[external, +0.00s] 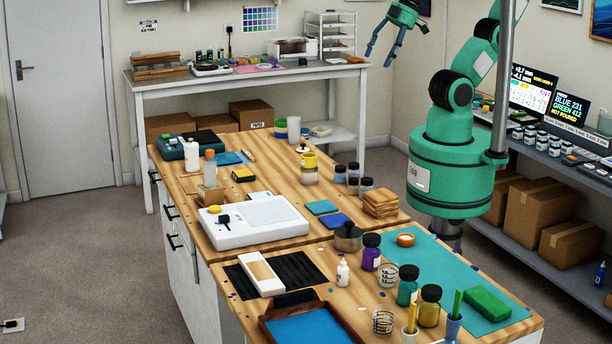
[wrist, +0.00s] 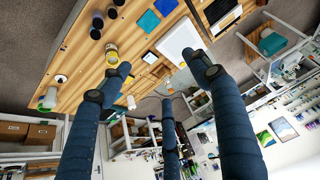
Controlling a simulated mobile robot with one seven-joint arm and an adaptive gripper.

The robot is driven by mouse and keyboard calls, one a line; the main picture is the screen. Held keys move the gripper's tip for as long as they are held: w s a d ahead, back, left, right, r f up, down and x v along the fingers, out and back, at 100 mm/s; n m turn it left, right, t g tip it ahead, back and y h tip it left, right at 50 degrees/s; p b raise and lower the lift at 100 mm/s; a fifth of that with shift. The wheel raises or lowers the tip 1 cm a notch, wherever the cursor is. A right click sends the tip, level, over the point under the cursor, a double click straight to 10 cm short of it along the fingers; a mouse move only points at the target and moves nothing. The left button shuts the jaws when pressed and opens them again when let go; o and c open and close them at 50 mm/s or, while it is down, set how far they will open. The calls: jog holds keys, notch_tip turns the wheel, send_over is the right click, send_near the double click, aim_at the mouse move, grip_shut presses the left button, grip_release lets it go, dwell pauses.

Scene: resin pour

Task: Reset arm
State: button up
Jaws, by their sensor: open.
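My gripper (external: 383,45) is raised in the air at the top of the external view, between the workbench and the back table. Its dark blue fingers are spread open with nothing between them. In the wrist view my gripper (wrist: 160,95) shows its long fingers apart and empty, with the workbench seen beyond them. My arm is green with black joints and stands at the right of the workbench in the external view.
The wooden workbench (external: 190,227) holds a white scale (external: 272,212), a yellow-lidded jar (external: 309,170), a teal mat (external: 450,258) and several bottles. A shelf with screens (external: 534,93) stands right.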

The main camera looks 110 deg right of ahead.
dwell(0.3)
notch_tip(320, 180, down, 6)
jog(key=b, duration=0.6)
